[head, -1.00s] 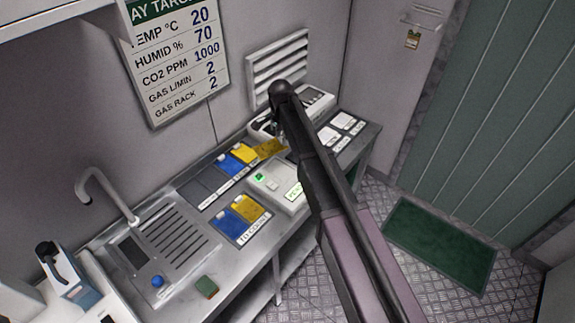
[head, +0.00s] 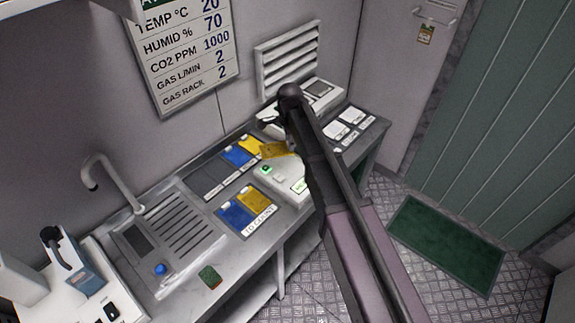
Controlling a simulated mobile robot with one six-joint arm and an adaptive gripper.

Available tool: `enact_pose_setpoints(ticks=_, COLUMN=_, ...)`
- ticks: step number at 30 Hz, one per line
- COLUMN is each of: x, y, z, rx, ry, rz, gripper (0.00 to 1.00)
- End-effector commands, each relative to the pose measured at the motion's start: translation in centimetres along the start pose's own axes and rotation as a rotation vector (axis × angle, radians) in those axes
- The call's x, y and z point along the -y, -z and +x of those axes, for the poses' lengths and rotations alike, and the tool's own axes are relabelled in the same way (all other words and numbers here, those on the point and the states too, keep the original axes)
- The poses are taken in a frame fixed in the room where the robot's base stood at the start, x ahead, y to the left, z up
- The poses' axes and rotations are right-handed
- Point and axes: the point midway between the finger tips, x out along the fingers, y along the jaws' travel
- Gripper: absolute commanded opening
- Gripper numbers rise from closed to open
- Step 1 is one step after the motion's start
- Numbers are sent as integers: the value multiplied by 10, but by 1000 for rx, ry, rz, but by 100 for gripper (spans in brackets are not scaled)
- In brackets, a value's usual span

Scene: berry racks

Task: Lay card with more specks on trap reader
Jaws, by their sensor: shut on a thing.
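My gripper (head: 291,141) is shut on a yellow card (head: 275,150), mostly hidden behind my own arm. The card sticks out to the left of the gripper, just behind the trap reader (head: 272,182), and seems to be above the bench. The reader is a white box with a green light and a lit green display, partly covered by my arm. In the TO COUNT tray (head: 248,232) lie a blue card (head: 234,216) and a yellow card (head: 254,198). Specks are too small to tell.
A rack behind holds a blue card (head: 238,156) and a yellow card (head: 250,145), with dark grey places (head: 203,179) to their left.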

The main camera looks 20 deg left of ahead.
Motion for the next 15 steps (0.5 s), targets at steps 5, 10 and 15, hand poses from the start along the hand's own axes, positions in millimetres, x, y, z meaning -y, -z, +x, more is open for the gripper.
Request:
enact_pose_setpoints(ticks=5, x=-38, y=-12, z=20, rx=0, ry=0, rz=212, gripper=13)
enact_pose_setpoints(ticks=10, x=-70, y=-21, z=35, rx=0, ry=0, rz=424, gripper=13)
enact_pose_setpoints(ticks=15, x=-101, y=-29, z=49, rx=-1, ry=0, rz=634, gripper=13)
